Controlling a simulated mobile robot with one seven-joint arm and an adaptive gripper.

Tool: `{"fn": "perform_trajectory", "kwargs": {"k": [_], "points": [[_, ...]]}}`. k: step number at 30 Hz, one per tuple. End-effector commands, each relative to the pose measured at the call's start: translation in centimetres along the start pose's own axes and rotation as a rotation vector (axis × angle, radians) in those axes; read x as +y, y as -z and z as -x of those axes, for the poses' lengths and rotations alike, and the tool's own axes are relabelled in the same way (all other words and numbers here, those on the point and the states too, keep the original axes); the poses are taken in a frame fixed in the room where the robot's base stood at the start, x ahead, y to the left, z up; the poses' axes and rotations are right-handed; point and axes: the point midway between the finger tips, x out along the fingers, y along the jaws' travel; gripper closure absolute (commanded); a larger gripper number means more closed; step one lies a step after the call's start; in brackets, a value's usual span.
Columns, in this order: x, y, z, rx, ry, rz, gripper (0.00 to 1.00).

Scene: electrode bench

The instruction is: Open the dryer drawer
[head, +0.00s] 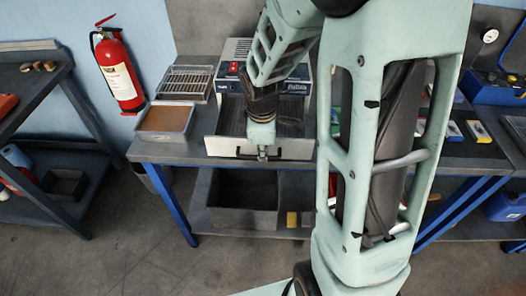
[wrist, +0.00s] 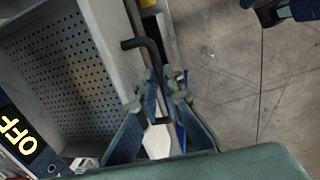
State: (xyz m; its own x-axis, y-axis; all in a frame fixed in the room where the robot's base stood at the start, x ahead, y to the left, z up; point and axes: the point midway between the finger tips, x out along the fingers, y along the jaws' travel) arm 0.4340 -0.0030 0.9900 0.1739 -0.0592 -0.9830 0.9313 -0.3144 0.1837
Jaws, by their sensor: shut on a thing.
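The dryer (head: 297,86) is a light box with a red switch, standing on the bench in the head view. Its drawer (head: 296,150) stands pulled out toward the front, with a pale front panel. In the wrist view the perforated drawer floor (wrist: 72,68) shows at left. The black drawer handle (wrist: 150,47) runs between the fingers. My gripper (wrist: 163,86) is shut on the handle bar; in the head view it is at the drawer front (head: 262,153). My arm hides part of the dryer and drawer.
A tray with a brown surface (head: 165,120) and a wire rack (head: 186,82) stand left of the dryer. A dark bin (head: 243,203) sits on the shelf below. A fire extinguisher (head: 119,72) hangs on the left wall. The floor in front is clear.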

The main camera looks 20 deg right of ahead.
Motion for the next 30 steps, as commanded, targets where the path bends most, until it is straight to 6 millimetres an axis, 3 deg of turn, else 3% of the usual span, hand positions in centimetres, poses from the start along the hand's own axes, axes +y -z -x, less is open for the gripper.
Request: {"fn": "perform_trajectory", "kwargs": {"k": [11,12,17,26,30], "points": [[0.1,0.0,0.1,0.001,-0.002,0.0,1.0],[0.1,0.0,0.1,0.001,-0.002,0.0,0.89],[0.1,0.0,0.1,0.0,-0.002,0.0,0.74],[0.1,0.0,0.2,0.001,-0.002,0.0,0.74],[0.1,0.0,1.4,0.001,-0.004,0.0,0.74]]}}
